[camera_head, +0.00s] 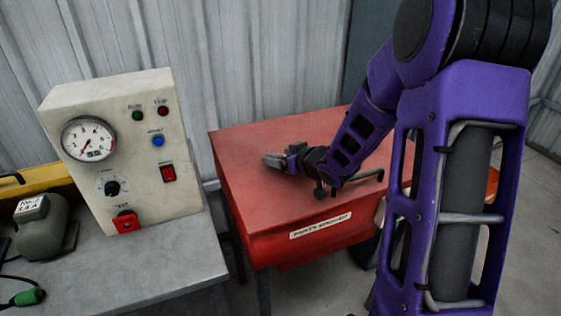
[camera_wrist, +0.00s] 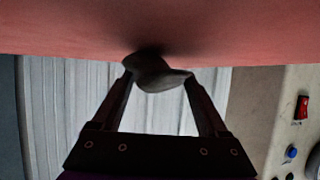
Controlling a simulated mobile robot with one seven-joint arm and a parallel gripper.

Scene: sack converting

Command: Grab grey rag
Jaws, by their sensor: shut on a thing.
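The grey rag (camera_head: 273,160) is a small dark-grey bundle at the top of the red parts washer. It also shows in the wrist view (camera_wrist: 158,76), between the two fingertips. My gripper (camera_head: 290,158) is shut on the rag, low over the red lid; in the wrist view my gripper (camera_wrist: 160,80) has a finger on each side of the rag. The rag is at or very close to the red surface; I cannot tell whether it touches. Part of the rag is hidden by the fingers in the head view.
A control box (camera_head: 130,150) with a gauge stands on a grey bench (camera_head: 150,262) at left. Corrugated wall is behind. The lid around the rag is clear.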

